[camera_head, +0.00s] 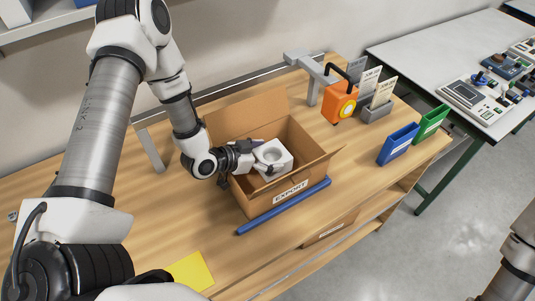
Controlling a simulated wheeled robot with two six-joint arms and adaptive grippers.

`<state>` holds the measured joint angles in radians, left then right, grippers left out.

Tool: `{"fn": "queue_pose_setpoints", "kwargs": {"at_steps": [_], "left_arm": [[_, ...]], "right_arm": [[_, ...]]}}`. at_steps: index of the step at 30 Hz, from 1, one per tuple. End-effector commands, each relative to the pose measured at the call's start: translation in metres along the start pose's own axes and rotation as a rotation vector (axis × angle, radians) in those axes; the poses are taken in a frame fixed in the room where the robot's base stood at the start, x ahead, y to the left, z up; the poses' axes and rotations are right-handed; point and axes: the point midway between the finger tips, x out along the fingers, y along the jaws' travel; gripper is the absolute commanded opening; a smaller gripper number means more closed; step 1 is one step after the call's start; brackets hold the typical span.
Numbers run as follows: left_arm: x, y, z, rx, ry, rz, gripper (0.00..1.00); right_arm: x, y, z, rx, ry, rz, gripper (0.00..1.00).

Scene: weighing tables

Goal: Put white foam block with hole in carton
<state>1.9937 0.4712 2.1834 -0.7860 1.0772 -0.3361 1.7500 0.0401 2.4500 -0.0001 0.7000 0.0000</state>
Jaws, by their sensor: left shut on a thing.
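The white foam block with a round hole (273,155) is at the mouth of the open carton (258,207), which is marked EXPORT on its front. My left gripper (262,160) comes in from the left over the carton's left wall and is shut on the block. The block looks level, with its hole facing up. Whether it touches the carton's floor is hard to tell. Part of the carton's inside is hidden by the gripper and block. My right gripper is out of view; only a bit of the right arm shows at the lower right edge.
A blue rod (284,206) lies along the carton's front. An orange device (341,103), a grey card holder (375,110), a blue bin (398,145) and a green bin (431,122) stand to the right. A yellow sheet (190,271) lies at the front left. The wooden table's left part is clear.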

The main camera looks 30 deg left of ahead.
Motion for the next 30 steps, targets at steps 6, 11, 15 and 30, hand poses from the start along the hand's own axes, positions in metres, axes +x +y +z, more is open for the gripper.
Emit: {"fn": "queue_pose_setpoints", "kwargs": {"at_steps": [6,11,15,30], "left_arm": [[0.004,0.000,0.008,0.000,0.000,0.000,0.72],[0.005,0.000,0.009,0.000,0.000,0.000,0.72],[0.005,0.000,0.009,0.000,0.000,0.000,1.00],[-0.015,-0.002,-0.001,-0.007,0.001,-0.006,1.00]], "right_arm": [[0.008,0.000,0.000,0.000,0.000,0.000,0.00],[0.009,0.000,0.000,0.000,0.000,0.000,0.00],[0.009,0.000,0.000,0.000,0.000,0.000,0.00],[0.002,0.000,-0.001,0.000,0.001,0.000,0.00]]}}
